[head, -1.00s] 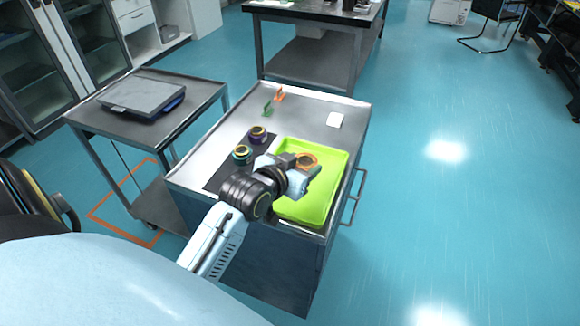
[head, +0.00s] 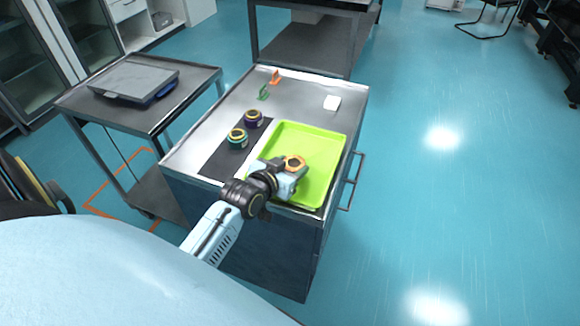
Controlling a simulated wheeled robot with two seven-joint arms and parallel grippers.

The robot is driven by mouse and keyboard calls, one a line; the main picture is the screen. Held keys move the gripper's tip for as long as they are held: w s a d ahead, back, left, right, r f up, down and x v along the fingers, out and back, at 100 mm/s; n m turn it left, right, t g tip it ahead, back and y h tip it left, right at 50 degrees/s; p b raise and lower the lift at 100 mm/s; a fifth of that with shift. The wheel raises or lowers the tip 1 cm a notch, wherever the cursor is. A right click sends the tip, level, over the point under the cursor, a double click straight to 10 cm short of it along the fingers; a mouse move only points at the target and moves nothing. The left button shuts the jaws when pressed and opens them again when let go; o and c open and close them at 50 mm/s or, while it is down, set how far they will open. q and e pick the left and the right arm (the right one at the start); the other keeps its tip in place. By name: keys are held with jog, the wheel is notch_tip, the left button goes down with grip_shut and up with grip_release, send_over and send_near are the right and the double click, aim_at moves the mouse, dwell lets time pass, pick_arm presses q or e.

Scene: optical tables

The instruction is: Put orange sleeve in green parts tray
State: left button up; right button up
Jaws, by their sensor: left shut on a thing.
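The green parts tray (head: 323,150) lies on the right part of the metal cart top. My left gripper (head: 293,170) is over the tray's near left part, shut on the orange sleeve (head: 294,161). The sleeve is a ring with a dark opening, and the gripper hides part of it. I cannot tell whether the sleeve touches the tray floor. My right gripper is not in view.
A teal ring (head: 237,138) and a purple ring (head: 253,118) stand on a dark mat (head: 215,160) left of the tray. Small green (head: 263,92) and orange (head: 276,77) pieces and a white block (head: 332,103) are farther back. A side cart (head: 125,115) stands left.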

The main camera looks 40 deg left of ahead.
pick_arm(q)
jog(key=o, duration=1.1)
jog(key=shift+f, duration=0.1)
jog(key=shift+s+r, duration=0.2)
jog(key=shift+r, duration=0.05)
jog(key=p+v, duration=0.1)
jog(key=v, duration=1)
jog(key=shift+s+r, duration=0.15)
jog(key=shift+s, duration=0.1)
jog(key=shift+d, duration=0.1)
